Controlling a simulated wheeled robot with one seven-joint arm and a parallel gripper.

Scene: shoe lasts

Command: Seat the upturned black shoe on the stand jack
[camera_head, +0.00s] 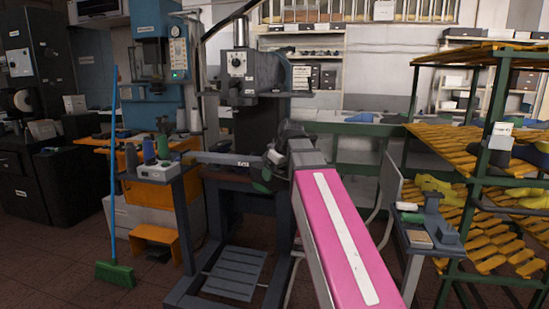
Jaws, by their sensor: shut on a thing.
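My gripper (272,168) is at the end of my pink and grey arm, in the middle of the picture in front of the grey press. It is small, dark and partly hidden by my own wrist. It is shut on a small dark shape with a greenish part, which I take for the black shoe (262,182); its outline and tilt are unclear. A dark horizontal bar (225,159) with a small white label lies just left of the gripper, above the dark frame. I cannot make out the stand jack for certain, nor whether the shoe touches anything.
The grey press (253,72) stands behind the gripper. A small table with a white box (157,171) and spools is at left, near a blue broom (114,180). At right are a grey side table (428,235) and a yellow-slatted rack (470,150). Some floor is open at front left.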

